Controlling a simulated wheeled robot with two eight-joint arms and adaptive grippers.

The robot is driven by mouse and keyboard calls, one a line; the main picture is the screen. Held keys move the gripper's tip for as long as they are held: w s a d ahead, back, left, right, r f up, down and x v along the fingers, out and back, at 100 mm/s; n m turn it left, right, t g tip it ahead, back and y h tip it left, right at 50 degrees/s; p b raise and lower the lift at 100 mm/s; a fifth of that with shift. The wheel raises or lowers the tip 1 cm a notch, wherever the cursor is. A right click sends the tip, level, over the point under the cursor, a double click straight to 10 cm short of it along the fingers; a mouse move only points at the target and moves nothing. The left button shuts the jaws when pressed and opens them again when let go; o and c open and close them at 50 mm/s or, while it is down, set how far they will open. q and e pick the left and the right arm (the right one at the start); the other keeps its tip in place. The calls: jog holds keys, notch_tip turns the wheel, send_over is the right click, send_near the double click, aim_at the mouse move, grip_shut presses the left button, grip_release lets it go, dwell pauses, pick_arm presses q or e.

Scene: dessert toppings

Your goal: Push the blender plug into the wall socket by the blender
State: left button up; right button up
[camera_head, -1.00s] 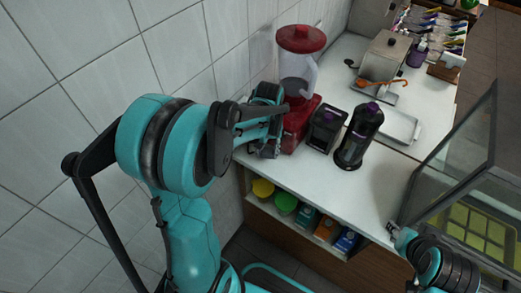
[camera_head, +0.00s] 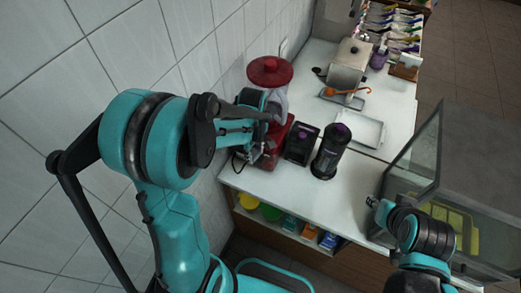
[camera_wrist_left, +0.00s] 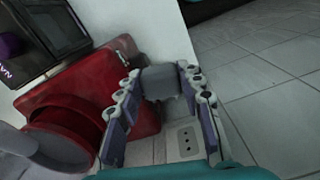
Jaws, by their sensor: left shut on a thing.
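The red blender (camera_head: 270,72) stands on the white counter against the tiled wall, partly hidden by my left arm. My left gripper (camera_head: 252,145) is beside its base. In the left wrist view, my left gripper (camera_wrist_left: 162,82) is shut on a grey block (camera_wrist_left: 163,86), which looks like the plug. The pale wall socket (camera_wrist_left: 185,141) with dark holes shows between the fingers, lower in the picture than the plug. The plug looks apart from the socket; the exact gap is unclear. The blender's red base (camera_wrist_left: 95,88) is left of the fingers. My right gripper (camera_head: 374,202) is by the counter's right edge.
A dark box (camera_head: 302,145) and a black jar (camera_head: 331,152) stand close right of the blender. A metal container (camera_head: 348,66) and a white tray (camera_head: 360,130) are farther back. A glass case (camera_head: 440,150) stands at right. The front counter is clear.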

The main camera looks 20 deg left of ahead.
pick_arm(q)
jog(key=shift+w+a+r+n+p, duration=0.3)
jog(key=shift+a+r+n+p, duration=0.3)
jog(key=shift+a+n, duration=0.4)
jog(key=shift+n, duration=0.1)
jog(key=a, duration=0.5)
jog(key=shift+w+a+f, duration=0.1)
jog(key=shift+w+a, duration=0.15)
jog(key=shift+a, duration=0.05)
pick_arm(e)
jog(key=r, duration=0.2)
jog(key=shift+w+a+r, duration=0.3)
jog(key=shift+r, duration=0.1)
pick_arm(q)
jog(key=shift+a, duration=0.55)
pick_arm(e)
jog(key=shift+f, duration=0.2)
pick_arm(q)
jog(key=shift+d, duration=0.2)
jog(key=shift+d, duration=0.6)
pick_arm(e)
jog(key=shift+f, duration=0.15)
pick_arm(q)
jog(key=shift+a, duration=0.85)
pick_arm(e)
jog(key=shift+f, duration=0.2)
dwell(1.0)
